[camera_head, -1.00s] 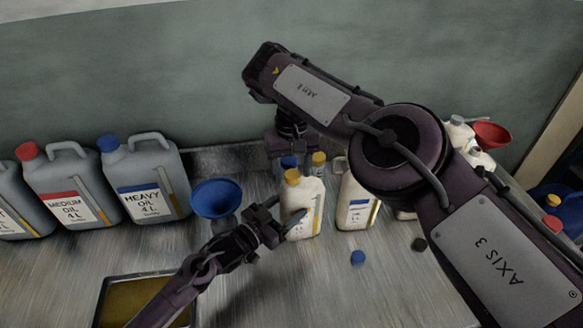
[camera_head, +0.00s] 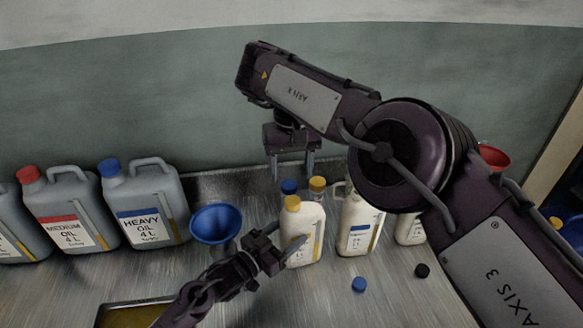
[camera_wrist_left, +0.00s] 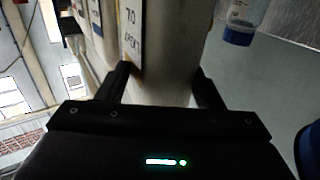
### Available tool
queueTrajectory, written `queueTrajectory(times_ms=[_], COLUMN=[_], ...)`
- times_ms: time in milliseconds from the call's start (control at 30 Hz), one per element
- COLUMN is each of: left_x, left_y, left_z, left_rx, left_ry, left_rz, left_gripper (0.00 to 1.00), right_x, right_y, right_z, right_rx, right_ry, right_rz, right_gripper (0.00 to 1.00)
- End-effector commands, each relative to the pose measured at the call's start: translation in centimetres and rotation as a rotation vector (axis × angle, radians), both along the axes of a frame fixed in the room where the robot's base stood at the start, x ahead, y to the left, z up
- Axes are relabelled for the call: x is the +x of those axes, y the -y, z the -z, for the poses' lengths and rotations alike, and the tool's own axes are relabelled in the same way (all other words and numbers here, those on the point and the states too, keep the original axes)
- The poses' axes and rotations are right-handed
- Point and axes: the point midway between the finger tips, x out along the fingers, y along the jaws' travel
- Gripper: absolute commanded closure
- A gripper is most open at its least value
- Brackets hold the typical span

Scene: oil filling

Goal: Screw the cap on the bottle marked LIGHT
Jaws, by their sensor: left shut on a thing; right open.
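A white bottle (camera_head: 305,248) with a yellow cap (camera_head: 292,203) on its mouth stands upright on the metal bench; its label wording cannot be read in the head view. My left gripper (camera_head: 287,246) is shut around its lower body. In the left wrist view the pale bottle body (camera_wrist_left: 172,45) is between the two fingers (camera_wrist_left: 160,88), with part of a white label on it. My right gripper (camera_head: 291,170) is open and empty above the yellow cap, fingers pointing down and apart from it. Whether the cap is tight cannot be seen.
Another white bottle (camera_head: 357,228) stands to the right. Blue (camera_head: 289,187) and yellow (camera_head: 317,185) tops show behind the held bottle. Loose blue (camera_head: 358,284) and black (camera_head: 422,270) caps lie in front. A blue funnel (camera_head: 216,224) and a heavy oil can (camera_head: 148,205) are left.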

Motion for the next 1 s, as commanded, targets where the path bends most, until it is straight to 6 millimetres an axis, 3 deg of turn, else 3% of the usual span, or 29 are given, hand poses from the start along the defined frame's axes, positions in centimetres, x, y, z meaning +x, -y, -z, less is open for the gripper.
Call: queueTrajectory(times_ms=[33,233,567,1000], left_x=[-0.1,-0.1,-0.4,-5.1], left_y=[0.1,0.1,-0.4,-5.0], left_z=[0.4,0.2,0.2,0.3], left_rx=[0.004,0.001,0.001,0.002], left_ry=[-0.008,-0.004,-0.002,-0.004], left_rz=[0.002,0.002,0.000,0.002], left_gripper=[0.38,0.14,0.14,0.14], right_x=[0.0,0.0,0.0,0.0], right_y=[0.0,0.0,0.0,0.0], right_z=[0.0,0.0,0.2,1.6], right_rx=[0.000,0.000,0.000,0.000], right_ry=[0.000,0.000,0.000,0.000], right_rz=[0.000,0.000,0.000,0.000], right_gripper=[0.43,0.43,0.43,0.43])
